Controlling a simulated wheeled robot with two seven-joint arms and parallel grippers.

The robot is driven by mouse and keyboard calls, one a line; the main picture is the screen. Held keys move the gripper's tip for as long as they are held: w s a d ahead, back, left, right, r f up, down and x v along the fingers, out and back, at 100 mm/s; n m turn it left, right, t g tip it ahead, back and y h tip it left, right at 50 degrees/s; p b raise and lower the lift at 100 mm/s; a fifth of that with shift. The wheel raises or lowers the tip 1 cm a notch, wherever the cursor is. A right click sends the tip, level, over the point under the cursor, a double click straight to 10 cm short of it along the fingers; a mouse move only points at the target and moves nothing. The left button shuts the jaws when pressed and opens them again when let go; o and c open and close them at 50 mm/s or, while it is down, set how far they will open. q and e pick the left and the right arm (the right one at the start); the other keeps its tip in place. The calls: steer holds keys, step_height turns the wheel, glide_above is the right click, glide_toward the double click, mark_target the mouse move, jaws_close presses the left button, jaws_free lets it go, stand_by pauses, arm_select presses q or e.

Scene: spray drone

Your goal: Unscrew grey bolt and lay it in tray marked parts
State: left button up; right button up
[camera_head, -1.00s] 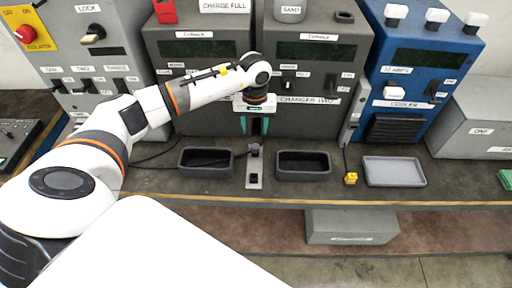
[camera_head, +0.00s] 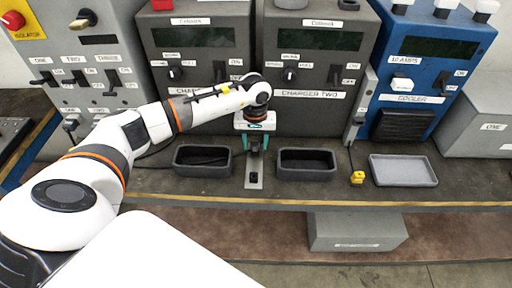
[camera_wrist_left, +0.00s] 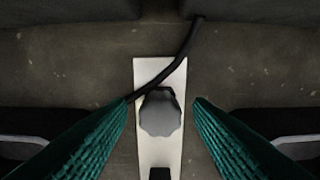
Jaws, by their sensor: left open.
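The grey bolt (camera_wrist_left: 160,112) has a knobbed head and stands on a pale metal plate (camera_wrist_left: 148,76) in the left wrist view. In the head view the plate (camera_head: 254,171) lies on the bench between two dark bins, and my gripper partly covers the bolt. My left gripper (camera_head: 255,143) is open over the bolt. In the left wrist view its teal fingers (camera_wrist_left: 161,103) are on either side of the bolt head, with gaps. A shallow light grey tray (camera_head: 403,170) lies at the right of the bench; I see no readable mark on it. My right gripper is not in view.
Dark bins (camera_head: 202,160) (camera_head: 306,164) flank the plate closely. A black cable (camera_wrist_left: 180,62) runs beside the bolt. Charger cabinets (camera_head: 318,75) stand behind. A yellow plug (camera_head: 357,177) lies left of the shallow tray, which is empty.

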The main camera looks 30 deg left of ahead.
arm_select(q)
jaws_close()
steer(key=n, duration=0.3)
steer(key=shift+n, duration=0.4)
steer(key=n, duration=0.4)
steer(key=shift+r+n+p, duration=0.1)
steer(key=shift+n+p, duration=0.2)
steer(key=shift+n, duration=0.1)
steer(key=n, duration=0.6)
steer(key=shift+p, duration=0.3)
steer(key=shift+n, duration=0.3)
steer(key=n, duration=0.2)
steer(key=shift+r+n+p, duration=0.1)
steer(key=shift+n+p, duration=0.3)
steer(key=n+p, duration=0.1)
steer(key=n, duration=0.3)
steer(key=shift+n, duration=0.4)
steer(key=n+p, duration=0.1)
steer(key=n, duration=0.3)
steer(key=shift+r+n+p, duration=0.1)
steer(key=shift+n+p, duration=0.2)
steer(key=shift+n, duration=1.2)
